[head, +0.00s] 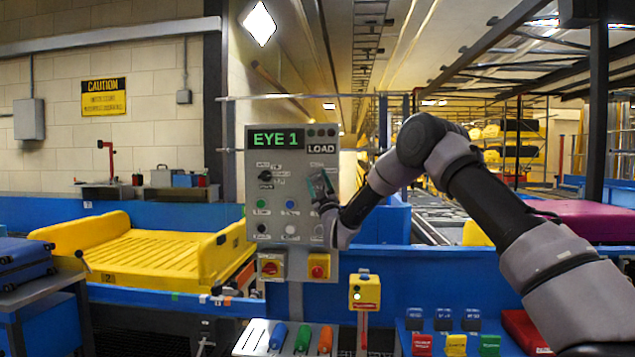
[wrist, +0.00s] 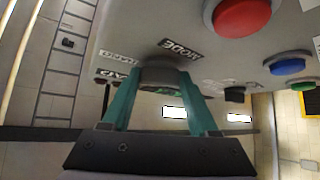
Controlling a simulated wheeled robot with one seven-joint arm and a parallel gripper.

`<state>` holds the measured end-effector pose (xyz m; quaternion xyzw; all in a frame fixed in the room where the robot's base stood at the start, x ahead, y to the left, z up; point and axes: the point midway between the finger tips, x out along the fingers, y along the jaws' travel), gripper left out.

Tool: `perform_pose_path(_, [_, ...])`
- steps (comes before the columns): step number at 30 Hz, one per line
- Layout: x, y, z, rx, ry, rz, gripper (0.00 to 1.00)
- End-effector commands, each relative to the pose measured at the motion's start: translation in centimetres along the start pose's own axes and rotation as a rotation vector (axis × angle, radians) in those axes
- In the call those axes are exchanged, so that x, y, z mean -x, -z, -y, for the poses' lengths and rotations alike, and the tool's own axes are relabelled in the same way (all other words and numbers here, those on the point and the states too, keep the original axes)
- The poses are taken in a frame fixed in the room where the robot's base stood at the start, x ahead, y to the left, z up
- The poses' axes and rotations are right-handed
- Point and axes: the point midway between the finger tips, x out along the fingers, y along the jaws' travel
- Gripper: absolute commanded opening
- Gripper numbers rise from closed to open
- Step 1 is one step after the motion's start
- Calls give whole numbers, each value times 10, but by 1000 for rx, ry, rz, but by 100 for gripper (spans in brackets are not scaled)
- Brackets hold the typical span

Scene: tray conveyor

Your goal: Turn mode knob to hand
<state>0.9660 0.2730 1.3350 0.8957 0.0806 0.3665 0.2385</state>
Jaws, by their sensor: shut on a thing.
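The mode knob (wrist: 163,73) is a grey round knob on the grey control panel (head: 300,150), beside a label (wrist: 180,48) reading MODE. Smaller labels beside the knob look like HAND (wrist: 118,54) and AUTO, partly blurred. My gripper (wrist: 163,88) has its teal fingers on both sides of the knob and is shut on it. In the head view my gripper (head: 322,188) is at the panel's right side and hides the knob. The knob's pointer direction cannot be made out.
A black selector (head: 265,176) and several coloured buttons are to the left on the panel. A red button (wrist: 240,14) shows close by in the wrist view. A yellow tray (head: 215,262) stands left.

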Motion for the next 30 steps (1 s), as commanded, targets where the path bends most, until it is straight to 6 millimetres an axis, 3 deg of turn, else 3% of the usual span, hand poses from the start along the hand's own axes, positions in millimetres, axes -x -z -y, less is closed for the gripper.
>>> perform_pose_path(1, [1,-1,1,-1,1,2,71])
perform_pose_path(3, [1,-1,0,-1,1,2,90])
perform_pose_path(14, [4,0,0,0,1,1,90])
perform_pose_path(30, [96,-2,0,0,2,4,90])
